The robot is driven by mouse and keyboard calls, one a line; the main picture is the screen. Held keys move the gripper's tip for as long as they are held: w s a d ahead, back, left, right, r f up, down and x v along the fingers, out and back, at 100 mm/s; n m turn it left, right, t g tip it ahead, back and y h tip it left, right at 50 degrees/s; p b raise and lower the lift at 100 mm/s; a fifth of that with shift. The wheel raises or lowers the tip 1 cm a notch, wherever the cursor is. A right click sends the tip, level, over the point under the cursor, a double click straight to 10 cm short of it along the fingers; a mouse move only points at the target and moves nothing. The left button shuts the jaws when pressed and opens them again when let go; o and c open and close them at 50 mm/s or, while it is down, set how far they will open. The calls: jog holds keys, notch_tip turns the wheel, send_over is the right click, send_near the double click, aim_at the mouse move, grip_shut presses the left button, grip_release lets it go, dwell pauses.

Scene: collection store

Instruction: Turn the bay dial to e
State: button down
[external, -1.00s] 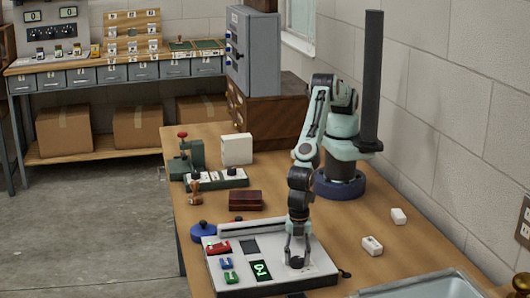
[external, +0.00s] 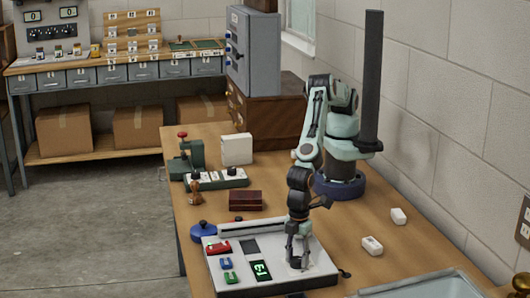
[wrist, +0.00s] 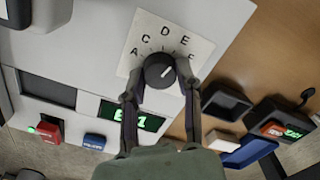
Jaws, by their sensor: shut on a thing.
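The bay dial (wrist: 158,70) is a round black knob with a pale pointer line. It sits on a light plate (wrist: 198,50) lettered A, C, D, E, with smaller marks below the letters. In the wrist view the line points up and right, roughly toward E. My gripper (wrist: 160,76) is shut on the dial, one finger on each side. In the external view my gripper (external: 298,262) reaches down to the light panel (external: 222,278) and largely hides the dial. A dark display (external: 261,270) on the panel shows green characters; it also shows in the wrist view (wrist: 147,121).
The panel also carries a red switch (external: 219,247), a blue one (external: 225,264) and a green one (external: 231,278). A dark red box (external: 246,200) stands behind it. Small white blocks (external: 372,246) lie to the right, near a tray (external: 425,289).

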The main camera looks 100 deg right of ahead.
aim_at(297, 259)
jog(key=shift+f, duration=0.1)
jog(key=c, duration=0.8)
grip_release()
notch_tip(297, 259, up, 12)
jog(key=shift+r, duration=0.1)
